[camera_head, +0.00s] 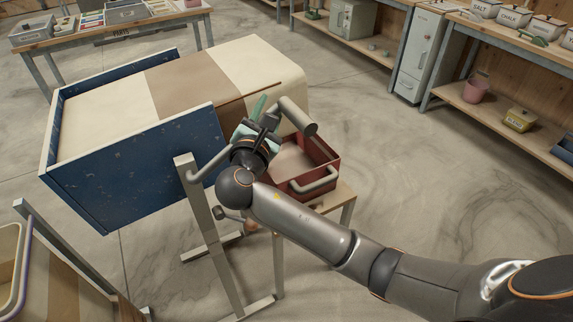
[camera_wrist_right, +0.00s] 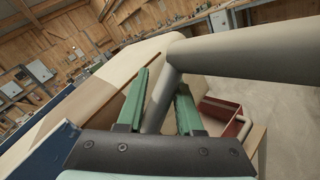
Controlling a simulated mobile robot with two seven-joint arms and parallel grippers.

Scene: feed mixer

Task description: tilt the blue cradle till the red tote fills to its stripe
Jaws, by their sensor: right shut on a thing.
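The blue cradle (camera_head: 140,170) stands at the left on a grey metal stand. A large cream sack (camera_head: 250,65) with a brown band lies in it, its right end reaching past the cradle's edge. The red tote (camera_head: 325,182) sits below that end on a small wooden stand; it shows partly in the right wrist view (camera_wrist_right: 222,112). I see no clear fill or stripe in it. My right gripper (camera_head: 262,112) is shut on the cradle's grey handle bar; its green fingers (camera_wrist_right: 161,104) lie either side of the bar (camera_wrist_right: 160,105). My left gripper is out of view.
A parts table (camera_head: 110,32) stands at the back left. Shelves with labelled bins (camera_head: 515,20) and a pink bucket (camera_head: 475,91) line the right side. Another wooden-slatted piece (camera_head: 70,275) is at the lower left. The concrete floor between is clear.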

